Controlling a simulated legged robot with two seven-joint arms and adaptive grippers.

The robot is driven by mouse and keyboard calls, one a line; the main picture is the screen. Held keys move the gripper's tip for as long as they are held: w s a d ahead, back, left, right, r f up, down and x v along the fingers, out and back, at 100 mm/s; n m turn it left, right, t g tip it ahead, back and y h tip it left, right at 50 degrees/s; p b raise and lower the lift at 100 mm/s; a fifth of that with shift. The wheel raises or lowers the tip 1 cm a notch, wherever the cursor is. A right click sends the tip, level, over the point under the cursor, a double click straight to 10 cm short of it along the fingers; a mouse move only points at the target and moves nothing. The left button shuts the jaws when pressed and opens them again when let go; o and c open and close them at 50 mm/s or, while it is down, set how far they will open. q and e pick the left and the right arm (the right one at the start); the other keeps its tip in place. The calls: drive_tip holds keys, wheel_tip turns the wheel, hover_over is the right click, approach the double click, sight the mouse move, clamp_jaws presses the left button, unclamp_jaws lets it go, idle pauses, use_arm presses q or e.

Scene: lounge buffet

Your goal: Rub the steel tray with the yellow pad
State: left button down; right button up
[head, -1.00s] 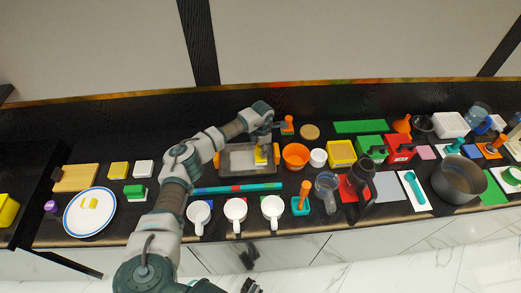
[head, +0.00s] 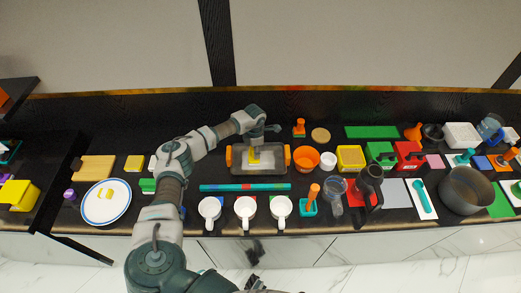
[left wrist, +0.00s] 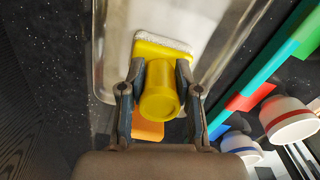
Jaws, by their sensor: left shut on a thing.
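The steel tray (head: 279,160) lies on the dark counter, with orange handles at its left and right ends. Its clear, shiny surface also shows in the left wrist view (left wrist: 112,45). The yellow pad (head: 254,159) is over the middle of the tray, slightly left of centre. In the left wrist view the pad (left wrist: 165,50) has a pale edge and a round yellow knob. My left gripper (left wrist: 160,82) is shut on the knob, one finger on each side. Contact beneath the pad is hidden. A dark part at the bottom edge may be my right gripper (head: 255,286); its fingers are unclear.
A multicoloured bar (head: 245,187) and white mugs (head: 245,209) stand in front of the tray. An orange bowl (head: 306,159) is close on its right. A plate (head: 106,218) and cutting board (head: 95,169) are at the left. The counter behind the tray is clear.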

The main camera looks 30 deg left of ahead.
use_arm(q)
drive_tip(key=shift+s+a+p, duration=0.3)
drive_tip(key=shift+s+a, duration=0.3)
drive_tip(key=shift+a, duration=0.35)
drive_tip(key=shift+s+a+p, duration=0.25)
drive_tip(key=shift+s+a, duration=0.35)
drive_tip(key=shift+a, duration=0.3)
drive_tip(key=shift+w+d+b, duration=0.3)
drive_tip(key=shift+w+d, duration=0.45)
drive_tip(key=shift+d, duration=0.35)
drive_tip(key=shift+w+d, duration=0.25)
drive_tip(key=shift+d, duration=0.15)
drive_tip(key=shift+w+d+b, duration=0.3)
drive_tip(key=shift+w+d, duration=0.1)
drive_tip(key=shift+d, duration=0.25)
drive_tip(key=shift+w+d+b, duration=0.25)
drive_tip(key=shift+w+d, duration=0.15)
drive_tip(key=shift+d, duration=0.2)
drive_tip(key=shift+w+d+f+b, duration=0.1)
drive_tip(key=shift+w+d+b, duration=0.4)
drive_tip(key=shift+d, duration=0.3)
drive_tip(key=shift+w+d+f+b, duration=0.1)
drive_tip(key=shift+w+d+b, duration=0.4)
drive_tip(key=shift+d, duration=0.35)
drive_tip(key=shift+w+d+b, duration=0.4)
drive_tip(key=shift+d+b, duration=0.1)
drive_tip(key=shift+d, duration=0.3)
drive_tip(key=shift+r, duration=0.15)
wheel_tip(320, 180, up, 8)
drive_tip(key=p, duration=0.5)
